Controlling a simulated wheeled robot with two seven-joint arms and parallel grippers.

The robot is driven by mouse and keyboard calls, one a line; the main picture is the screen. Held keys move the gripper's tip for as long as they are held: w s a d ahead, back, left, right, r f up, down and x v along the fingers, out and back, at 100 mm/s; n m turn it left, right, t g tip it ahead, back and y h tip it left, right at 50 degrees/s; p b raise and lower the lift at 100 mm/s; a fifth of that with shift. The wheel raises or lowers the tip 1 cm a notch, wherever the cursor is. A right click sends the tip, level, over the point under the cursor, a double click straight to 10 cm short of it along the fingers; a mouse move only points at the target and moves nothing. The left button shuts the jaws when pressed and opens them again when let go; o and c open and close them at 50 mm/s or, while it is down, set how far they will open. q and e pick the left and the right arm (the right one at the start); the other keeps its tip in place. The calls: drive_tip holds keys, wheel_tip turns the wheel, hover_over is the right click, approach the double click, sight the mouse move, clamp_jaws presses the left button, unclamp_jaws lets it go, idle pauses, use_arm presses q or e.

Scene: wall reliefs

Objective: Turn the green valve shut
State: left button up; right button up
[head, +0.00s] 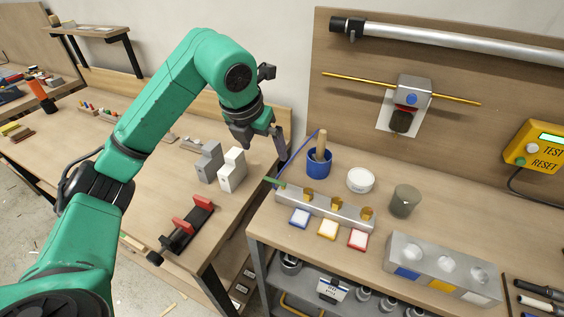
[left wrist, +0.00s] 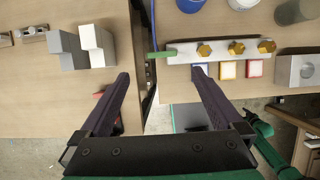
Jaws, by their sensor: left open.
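The green valve shows as a short green lever (head: 273,182) at the left end of a grey metal bar (head: 318,207) with brass hex fittings. In the left wrist view the lever (left wrist: 160,54) points left, roughly in line with the bar. A thin blue line runs up beside it. My left gripper (head: 265,150) is open and empty, above and behind the lever in the head view. In the left wrist view its fingers (left wrist: 160,82) are spread below the lever in the picture, apart from it. My right gripper is not in view.
Blue, yellow and red squares (head: 328,229) lie before the bar. A blue cup (head: 318,168), white bowl (head: 360,180) and grey cylinder (head: 404,201) stand behind it. Grey and white blocks (head: 231,172) and a red-black clamp (head: 187,224) sit on the left bench, across a gap.

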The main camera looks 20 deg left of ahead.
use_arm(q)
drive_tip(key=p, duration=0.2)
approach(275, 181)
drive_tip(key=x, duration=0.6)
drive_tip(key=shift+w+a+p, duration=0.1)
drive_tip(key=shift+w+p, duration=0.05)
drive_tip(key=shift+p, duration=0.25)
drive_tip(key=shift+w+f, duration=0.1)
drive_tip(key=shift+f, duration=0.4)
drive_tip(key=c, duration=1.1)
drive_tip(key=shift+c, duration=0.2)
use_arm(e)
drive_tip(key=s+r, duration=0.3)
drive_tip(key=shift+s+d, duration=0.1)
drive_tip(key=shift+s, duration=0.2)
